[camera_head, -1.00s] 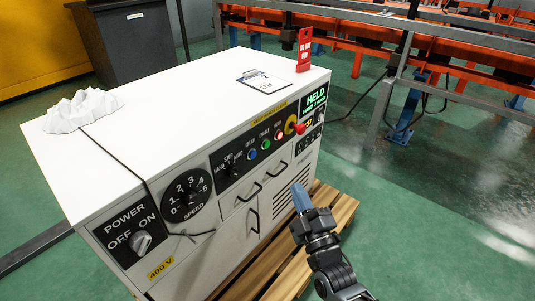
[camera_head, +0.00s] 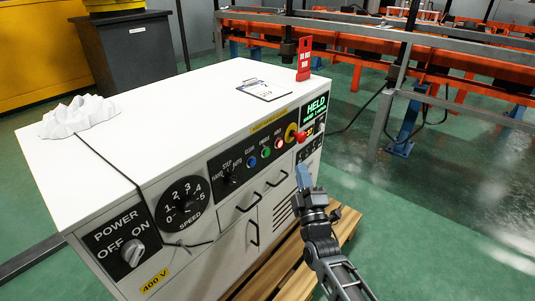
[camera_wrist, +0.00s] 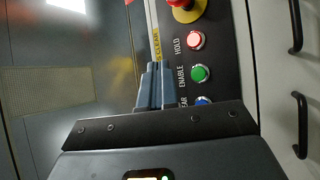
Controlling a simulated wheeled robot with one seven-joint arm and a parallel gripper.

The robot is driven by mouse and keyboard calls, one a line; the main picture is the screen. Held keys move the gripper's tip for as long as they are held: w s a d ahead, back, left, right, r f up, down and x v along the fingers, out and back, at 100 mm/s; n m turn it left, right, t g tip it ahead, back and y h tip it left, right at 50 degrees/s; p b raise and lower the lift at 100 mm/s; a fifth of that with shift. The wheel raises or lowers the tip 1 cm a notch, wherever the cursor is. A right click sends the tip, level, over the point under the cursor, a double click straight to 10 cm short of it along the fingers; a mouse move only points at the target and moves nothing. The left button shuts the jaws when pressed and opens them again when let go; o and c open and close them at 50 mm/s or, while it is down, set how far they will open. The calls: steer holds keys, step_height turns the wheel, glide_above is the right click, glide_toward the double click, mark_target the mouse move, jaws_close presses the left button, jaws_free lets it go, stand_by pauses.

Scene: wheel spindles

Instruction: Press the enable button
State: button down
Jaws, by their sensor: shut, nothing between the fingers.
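The green enable button (camera_head: 266,152) sits on the black panel of the white cabinet, between a blue button (camera_head: 252,161) and a red hold button (camera_head: 278,143). In the wrist view the green button (camera_wrist: 201,74) shows beside the word ENABLE, with the lit red hold button (camera_wrist: 196,40) above it and the blue one (camera_wrist: 204,101) partly hidden below. My gripper (camera_head: 304,178) is shut and empty. It is in front of the cabinet, right of and below the green button. In the wrist view its fingers (camera_wrist: 155,88) are left of the green button; I cannot tell the gap.
A red emergency stop on a yellow ring (camera_head: 298,136) and a lit HELD display (camera_head: 316,107) are right of the buttons. Drawer handles (camera_head: 249,203) stick out below.

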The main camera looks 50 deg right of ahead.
steer(key=w+b, duration=0.1)
steer(key=w, duration=0.7)
steer(key=shift+w+a, duration=0.15)
steer(key=shift+a, duration=0.05)
steer(key=shift+w, duration=0.1)
stand_by(1.8)
steer(key=shift+w, duration=0.35)
steer(key=shift+w, duration=0.35)
stand_by(0.6)
steer(key=shift+s, duration=0.8)
steer(key=shift+s+d+p, duration=0.1)
steer(key=shift+s+p, duration=0.75)
steer(key=shift+s, duration=1.65)
